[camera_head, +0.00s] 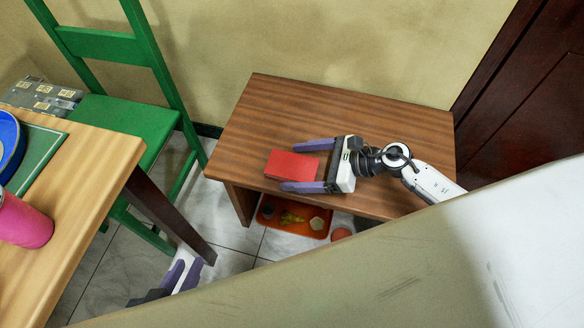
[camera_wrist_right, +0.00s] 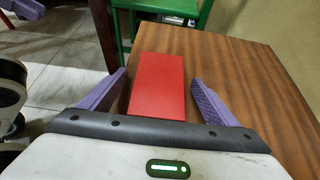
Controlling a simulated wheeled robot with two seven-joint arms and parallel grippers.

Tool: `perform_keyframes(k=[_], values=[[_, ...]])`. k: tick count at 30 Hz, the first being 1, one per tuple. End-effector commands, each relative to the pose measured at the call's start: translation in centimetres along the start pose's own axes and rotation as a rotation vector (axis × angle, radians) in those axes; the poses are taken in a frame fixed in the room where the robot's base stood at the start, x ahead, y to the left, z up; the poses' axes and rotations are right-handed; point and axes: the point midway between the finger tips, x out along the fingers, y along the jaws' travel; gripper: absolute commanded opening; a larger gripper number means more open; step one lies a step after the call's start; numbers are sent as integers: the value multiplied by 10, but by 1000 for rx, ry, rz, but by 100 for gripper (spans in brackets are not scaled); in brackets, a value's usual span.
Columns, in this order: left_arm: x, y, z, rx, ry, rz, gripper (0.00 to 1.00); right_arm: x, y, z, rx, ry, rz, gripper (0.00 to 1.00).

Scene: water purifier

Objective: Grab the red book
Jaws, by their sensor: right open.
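The red book (camera_head: 290,164) lies flat on the small brown wooden table, near its left front edge. My right gripper (camera_head: 288,167) is open, with one purple finger on each side of the book. In the right wrist view, the red book (camera_wrist_right: 158,85) sits between the fingers of the right gripper (camera_wrist_right: 158,78), with a strip of table showing on both sides. My left gripper (camera_head: 174,280) is low at the bottom left in the head view, near the floor, partly hidden; its opening is unclear.
The wooden table (camera_head: 390,110) is otherwise bare. An orange tray (camera_head: 285,222) with small items sits beneath it. A green chair (camera_head: 130,120) stands left. Another table (camera_head: 90,165) holds a pink cup (camera_head: 22,222). A pale panel (camera_head: 400,270) blocks the lower right.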

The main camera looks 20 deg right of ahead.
Motion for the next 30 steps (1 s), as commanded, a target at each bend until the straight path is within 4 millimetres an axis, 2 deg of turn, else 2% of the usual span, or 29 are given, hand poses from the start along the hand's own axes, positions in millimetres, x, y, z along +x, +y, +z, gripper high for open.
perform_keyframes(k=[7, 15, 23, 26, 30], values=[[0, 0, 1, -2, -1, 0, 23, 2, 0, 0, 1, 0, 0, 83], [0, 0, 2, -1, -3, 0, 23, 2, 0, 0, 1, 0, -1, 37], [-1, 0, 2, -1, -5, 0, 23, 0, 0, 3, 0, -1, -1, 36], [-4, 1, -1, 2, -8, -1, 23, -6, -1, 14, -2, -1, -1, 36], [-10, 1, -4, 12, -22, -3, 23, -20, -1, 39, -5, -1, -1, 36]])
